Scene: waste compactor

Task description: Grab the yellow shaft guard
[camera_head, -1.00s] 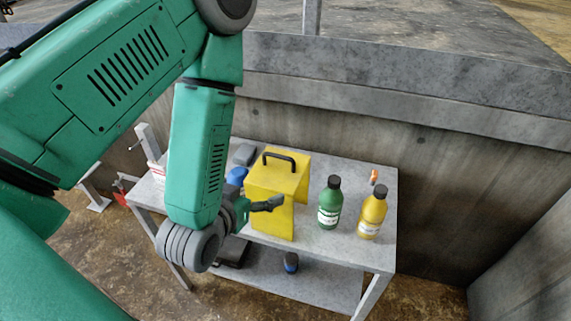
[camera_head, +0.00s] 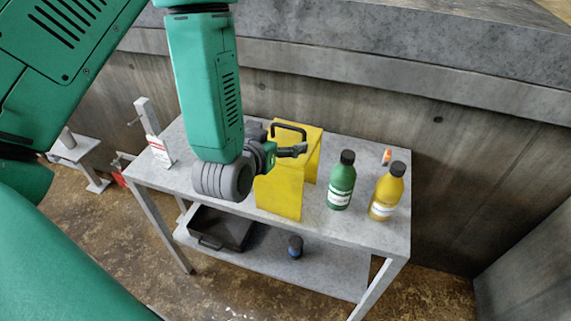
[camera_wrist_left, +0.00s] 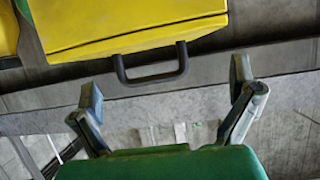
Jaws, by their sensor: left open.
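The yellow shaft guard (camera_head: 281,190) stands on the grey table, a bent yellow box with a black handle (camera_head: 289,129) on top. My left gripper (camera_head: 290,151) is in front of its upper part, near the handle. In the left wrist view the yellow guard (camera_wrist_left: 125,25) fills the upper left, and its black handle (camera_wrist_left: 152,72) points toward the gripper. My left gripper (camera_wrist_left: 167,98) is open there, one finger on each side of the handle's line, and the handle appears free of both fingers. My right gripper is not in view.
On the grey table (camera_head: 355,228), a green bottle (camera_head: 341,183), a yellow bottle (camera_head: 385,195) and a small orange item (camera_head: 387,156) stand right of the guard. A black tray (camera_head: 220,229) and a dark blue-banded can (camera_head: 295,247) are on the lower shelf. A concrete wall (camera_head: 430,170) rises behind.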

